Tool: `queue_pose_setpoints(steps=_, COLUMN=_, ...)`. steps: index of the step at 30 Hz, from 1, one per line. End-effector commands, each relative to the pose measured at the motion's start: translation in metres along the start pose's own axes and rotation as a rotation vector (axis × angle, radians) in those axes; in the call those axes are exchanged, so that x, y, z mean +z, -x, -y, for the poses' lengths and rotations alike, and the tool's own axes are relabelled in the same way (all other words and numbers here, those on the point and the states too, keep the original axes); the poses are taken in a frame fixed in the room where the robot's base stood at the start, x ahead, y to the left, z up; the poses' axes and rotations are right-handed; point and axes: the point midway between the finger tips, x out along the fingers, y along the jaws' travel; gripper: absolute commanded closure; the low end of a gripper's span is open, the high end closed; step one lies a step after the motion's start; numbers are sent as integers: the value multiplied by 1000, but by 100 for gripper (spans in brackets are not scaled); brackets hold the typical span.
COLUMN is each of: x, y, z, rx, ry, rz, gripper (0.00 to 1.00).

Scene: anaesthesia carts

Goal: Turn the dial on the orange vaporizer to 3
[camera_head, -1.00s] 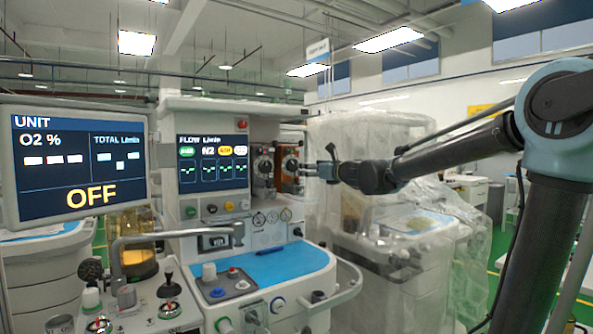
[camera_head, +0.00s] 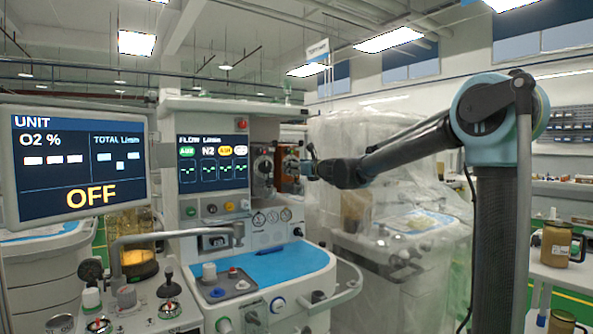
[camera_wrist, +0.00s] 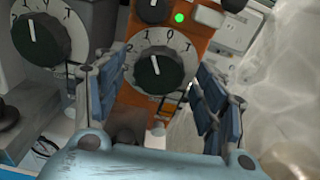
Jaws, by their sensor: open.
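The orange vaporizer (camera_wrist: 178,50) is in the middle of the wrist view, with a round numbered dial (camera_wrist: 160,65) and a black knob. The knob's white mark points roughly up, near the 1 and 0; the exact reading is unclear. My gripper (camera_wrist: 159,72) is open, its blue-padded fingers to the left and right of the dial, with nothing held. I cannot tell whether they touch the dial. In the head view the vaporizer (camera_head: 291,160) is partly hidden by my gripper (camera_head: 306,167), which is close to its right side.
A second vaporizer with a similar dial (camera_wrist: 37,38) is close on the left in the wrist view. A plastic-covered machine (camera_head: 365,200) stands right of the cart. The flow screen (camera_head: 212,162) and the OFF monitor (camera_head: 80,165) are left.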

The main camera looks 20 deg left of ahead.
Motion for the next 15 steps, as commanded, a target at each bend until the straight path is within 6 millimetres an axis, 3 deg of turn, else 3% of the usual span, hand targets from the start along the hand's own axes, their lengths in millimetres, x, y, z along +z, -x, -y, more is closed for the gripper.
queue_pose_setpoints(steps=8, x=0, y=-1, z=0, rx=0, ry=0, rz=0, gripper=36)
queue_pose_setpoints(steps=13, x=0, y=-1, z=0, rx=0, ry=0, rz=0, gripper=74)
queue_pose_setpoints(steps=15, x=0, y=-1, z=0, rx=0, ry=0, rz=0, gripper=80)
